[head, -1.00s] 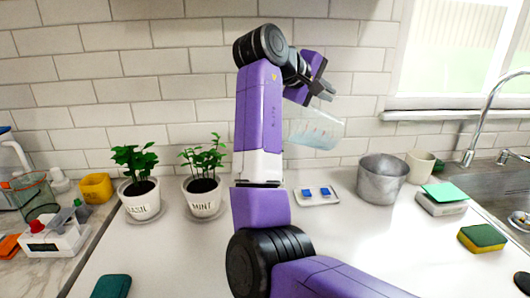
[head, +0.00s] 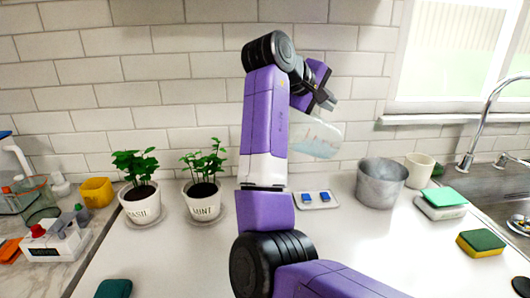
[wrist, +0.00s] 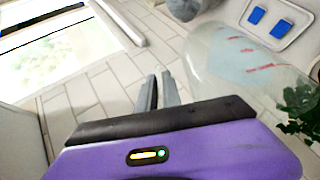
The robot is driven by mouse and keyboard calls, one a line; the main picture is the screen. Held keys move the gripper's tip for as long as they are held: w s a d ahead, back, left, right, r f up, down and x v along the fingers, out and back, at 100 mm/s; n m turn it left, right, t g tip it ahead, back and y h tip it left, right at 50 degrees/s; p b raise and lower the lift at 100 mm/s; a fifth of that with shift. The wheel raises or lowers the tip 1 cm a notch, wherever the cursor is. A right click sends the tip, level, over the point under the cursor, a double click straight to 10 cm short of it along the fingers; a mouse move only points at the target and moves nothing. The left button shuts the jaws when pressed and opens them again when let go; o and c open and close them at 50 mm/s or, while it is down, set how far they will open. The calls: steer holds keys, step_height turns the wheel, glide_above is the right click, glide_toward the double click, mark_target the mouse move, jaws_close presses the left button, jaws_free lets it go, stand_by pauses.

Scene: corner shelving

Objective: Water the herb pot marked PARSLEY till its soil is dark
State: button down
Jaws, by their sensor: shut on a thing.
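My gripper (head: 325,97) is raised in front of the tiled wall. It is shut on a clear jug (head: 317,142) with red marks on its side, which is tilted and holds pale bluish water. The jug also shows large in the wrist view (wrist: 245,62), right of my fingers. A white pot marked MINT (head: 203,208) and one marked BASIL (head: 141,207) stand left of my arm, each with a green plant. No PARSLEY label can be read. Green leaves (wrist: 300,105) show at the right of the wrist view; their pot is hidden.
A white tray with two blue things (head: 316,200), a grey metal bucket (head: 382,183) and a cream mug (head: 419,168) stand right of my arm. A sponge (head: 481,243) lies near the sink (head: 500,195).

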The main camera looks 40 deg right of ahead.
mark_target(336, 127)
steer(key=d+f+y+p, duration=0.1)
steer(key=s+d+f+y+p, duration=0.1)
steer(key=f, duration=0.1)
steer(key=d+f+m+t+y+p, duration=0.1)
steer(key=f+p, duration=0.1)
steer(key=shift+s+y, duration=0.15)
steer(key=shift+y, duration=0.25)
steer(key=s+d+f+m+t+y+p, duration=0.25)
steer(key=d+f+y+p, duration=0.4)
steer(key=f, duration=0.45)
steer(key=shift+y, duration=0.25)
step_height(336, 127, up, 6)
steer(key=p, duration=0.7)
steer(key=shift+w+a+f, duration=0.1)
